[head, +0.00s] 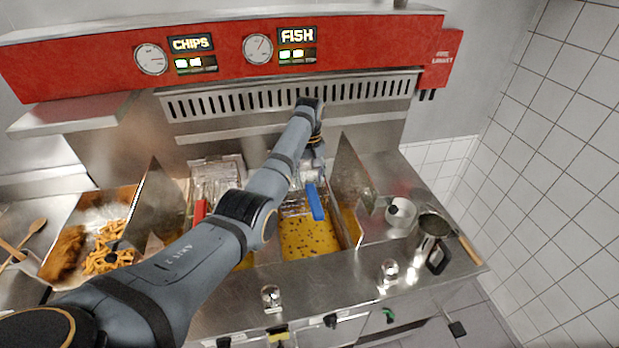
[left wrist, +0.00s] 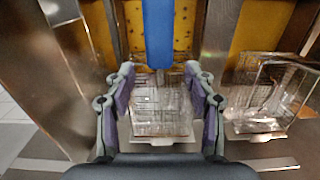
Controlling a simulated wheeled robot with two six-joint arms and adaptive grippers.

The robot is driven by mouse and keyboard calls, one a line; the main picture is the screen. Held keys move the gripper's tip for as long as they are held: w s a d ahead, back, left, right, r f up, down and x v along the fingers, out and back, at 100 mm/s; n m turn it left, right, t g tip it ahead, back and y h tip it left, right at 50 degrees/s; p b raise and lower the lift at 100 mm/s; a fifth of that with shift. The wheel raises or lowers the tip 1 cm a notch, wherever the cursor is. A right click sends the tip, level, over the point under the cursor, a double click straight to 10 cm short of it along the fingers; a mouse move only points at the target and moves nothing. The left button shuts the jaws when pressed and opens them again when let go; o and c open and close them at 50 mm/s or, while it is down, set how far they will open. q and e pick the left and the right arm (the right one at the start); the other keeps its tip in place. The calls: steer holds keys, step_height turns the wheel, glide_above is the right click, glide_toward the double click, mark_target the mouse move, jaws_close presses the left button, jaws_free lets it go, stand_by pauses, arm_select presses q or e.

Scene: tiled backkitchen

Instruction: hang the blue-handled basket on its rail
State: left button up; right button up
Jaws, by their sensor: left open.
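The blue handle (head: 315,202) of the wire basket points forward over the right oil vat (head: 310,240). In the left wrist view the handle (left wrist: 158,35) runs up from between my fingertips, and the wire basket (left wrist: 160,108) lies below and between the fingers. The basket is at the back of the vat. My arm covers part of it in the head view, and I cannot tell whether it is hooked on its rail. My left gripper (left wrist: 158,75) is open, above the basket, with one finger on each side of the handle's inner end. My right gripper is not in view.
A red-handled basket (head: 217,172) stands at the back of the left vat; a second basket (left wrist: 265,95) shows in the wrist view. Upright steel panels (head: 352,180) flank the vats. Chips (head: 108,245) lie left; a steel jug (head: 432,232) stands right.

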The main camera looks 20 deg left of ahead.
arm_select(q)
step_height(320, 180, up, 11)
steer(key=shift+r, duration=0.15)
